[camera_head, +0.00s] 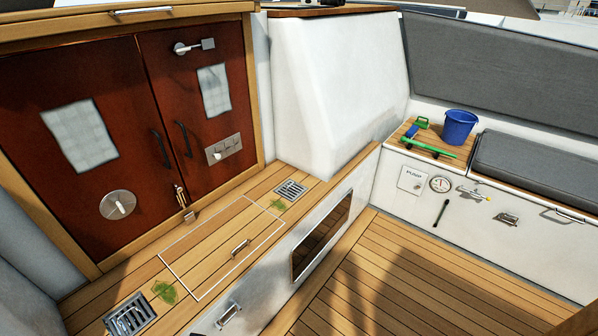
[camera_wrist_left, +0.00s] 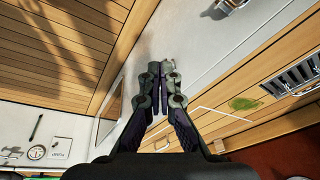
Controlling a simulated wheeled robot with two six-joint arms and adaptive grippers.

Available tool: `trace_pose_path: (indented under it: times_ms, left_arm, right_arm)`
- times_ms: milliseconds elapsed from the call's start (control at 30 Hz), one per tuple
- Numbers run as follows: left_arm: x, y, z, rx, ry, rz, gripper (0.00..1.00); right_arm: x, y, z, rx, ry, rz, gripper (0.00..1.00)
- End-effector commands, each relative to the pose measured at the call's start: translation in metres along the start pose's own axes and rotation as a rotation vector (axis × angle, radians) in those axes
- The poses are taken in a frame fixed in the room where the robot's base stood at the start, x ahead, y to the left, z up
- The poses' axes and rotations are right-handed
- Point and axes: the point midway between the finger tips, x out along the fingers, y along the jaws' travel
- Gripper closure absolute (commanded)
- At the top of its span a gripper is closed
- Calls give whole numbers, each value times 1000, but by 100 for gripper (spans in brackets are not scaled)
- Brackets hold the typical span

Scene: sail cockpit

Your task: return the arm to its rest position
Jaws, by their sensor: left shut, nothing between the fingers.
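My left gripper (camera_wrist_left: 161,68) shows in the left wrist view, with its two dark fingers together and nothing between them. It is in front of the white bench front (camera_wrist_left: 190,55), beside the edge of the wooden bench top (camera_wrist_left: 262,125). I cannot tell how far it is from the surface. In the head view I cannot make out either gripper. My right gripper shows in neither view.
Drain grates (camera_head: 130,314) and green smears (camera_head: 165,291) are on the bench top. A metal latch (camera_head: 228,313) is on its front. Red-brown doors (camera_head: 75,150) stand behind. A blue bucket (camera_head: 459,128) and green brush (camera_head: 428,146) sit far right. The slatted floor (camera_head: 400,280) is clear.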

Motion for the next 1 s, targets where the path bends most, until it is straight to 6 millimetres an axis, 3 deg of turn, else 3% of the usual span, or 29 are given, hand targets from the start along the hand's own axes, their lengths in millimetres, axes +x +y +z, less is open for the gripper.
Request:
trace_pose_path:
  times_ms: [167,333,500,600,733,1000]
  left_arm:
    - [61,-2,37,-9,-43,1,100]
    - [126,0,118,-20,-97,5,100]
    - [155,4,209,-29,-141,10,100]
    - [157,7,246,-32,-155,12,100]
    - [157,9,269,-34,-162,13,100]
    - [158,9,273,-34,-164,13,100]
  right_arm:
    - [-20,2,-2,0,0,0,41]
    - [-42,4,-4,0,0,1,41]
    - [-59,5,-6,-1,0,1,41]
    - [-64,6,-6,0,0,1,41]
    - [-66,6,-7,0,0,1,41]
    - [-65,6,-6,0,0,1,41]
